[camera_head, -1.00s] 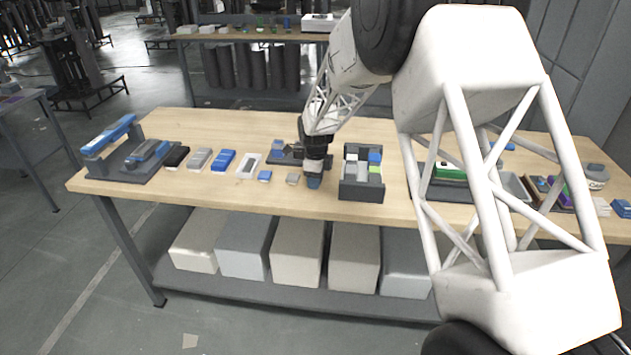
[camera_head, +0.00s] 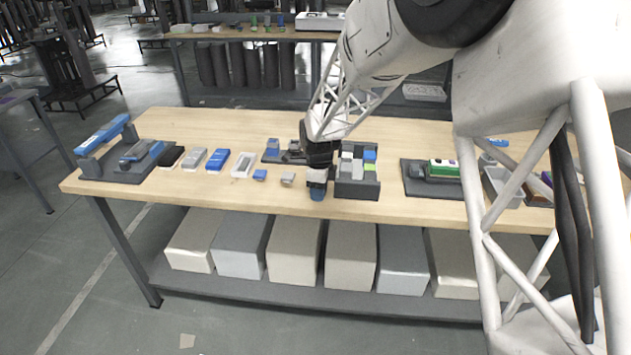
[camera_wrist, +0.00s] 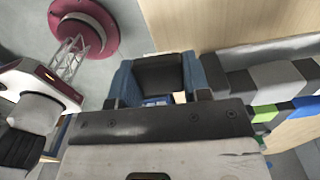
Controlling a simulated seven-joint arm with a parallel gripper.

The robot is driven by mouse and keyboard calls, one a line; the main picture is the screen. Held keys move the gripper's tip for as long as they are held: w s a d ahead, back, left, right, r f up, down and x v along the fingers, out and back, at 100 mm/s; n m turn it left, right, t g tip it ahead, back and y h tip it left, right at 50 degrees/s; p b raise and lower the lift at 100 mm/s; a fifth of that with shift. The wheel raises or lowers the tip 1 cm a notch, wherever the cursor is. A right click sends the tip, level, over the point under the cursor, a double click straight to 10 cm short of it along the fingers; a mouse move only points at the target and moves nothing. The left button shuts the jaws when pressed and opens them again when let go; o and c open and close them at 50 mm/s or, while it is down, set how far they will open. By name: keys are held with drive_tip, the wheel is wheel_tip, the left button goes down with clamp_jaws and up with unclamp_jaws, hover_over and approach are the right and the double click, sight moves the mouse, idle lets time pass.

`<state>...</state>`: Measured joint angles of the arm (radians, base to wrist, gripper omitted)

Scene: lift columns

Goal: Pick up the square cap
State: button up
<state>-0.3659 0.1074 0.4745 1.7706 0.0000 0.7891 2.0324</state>
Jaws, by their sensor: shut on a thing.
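My gripper (camera_head: 317,193) is over the front part of the bench, close to the left side of a dark divided box (camera_head: 357,190). In the wrist view, its two blue fingers (camera_wrist: 157,62) are shut on a dark, square-looking piece (camera_wrist: 160,76), which I take to be the square cap. In the head view the fingers hide this piece, and I cannot tell whether it touches the bench. A small blue block (camera_head: 260,175) and a small grey block (camera_head: 288,180) stand on the bench to the left of the gripper.
The dark box holds grey, white, blue and green blocks. Left are a white tray (camera_head: 243,165), blue and grey pieces and a dark stand (camera_head: 118,166). A dark tray with a green-and-white piece (camera_head: 443,170) lies right. The bench front (camera_head: 215,190) is clear.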

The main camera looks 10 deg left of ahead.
drive_tip(key=shift+s+d+r, duration=0.1)
drive_tip(key=shift+s+d, duration=0.2)
drive_tip(key=shift+s, duration=0.5)
drive_tip(key=shift+s+d+r, duration=0.1)
drive_tip(key=shift+s+d, duration=0.2)
drive_tip(key=shift+s, duration=0.45)
drive_tip(key=shift+s+d+r, duration=0.1)
drive_tip(key=shift+s+d, duration=0.2)
drive_tip(key=shift+s, duration=0.5)
drive_tip(key=w+a+r, duration=0.3)
drive_tip(key=w+a, duration=0.1)
drive_tip(key=w, duration=0.5)
drive_tip(key=w+a+r, duration=0.3)
drive_tip(key=w+a, duration=0.2)
drive_tip(key=w, duration=0.5)
drive_tip(key=w+a+r+n, duration=0.1)
drive_tip(key=w+a, duration=0.3)
drive_tip(key=w, duration=0.6)
drive_tip(key=shift+a+r, duration=0.15)
drive_tip(key=shift+r, duration=0.75)
drive_tip(key=shift+f, duration=0.25)
drive_tip(key=shift+f, duration=2.55)
drive_tip(key=shift+f, duration=0.55)
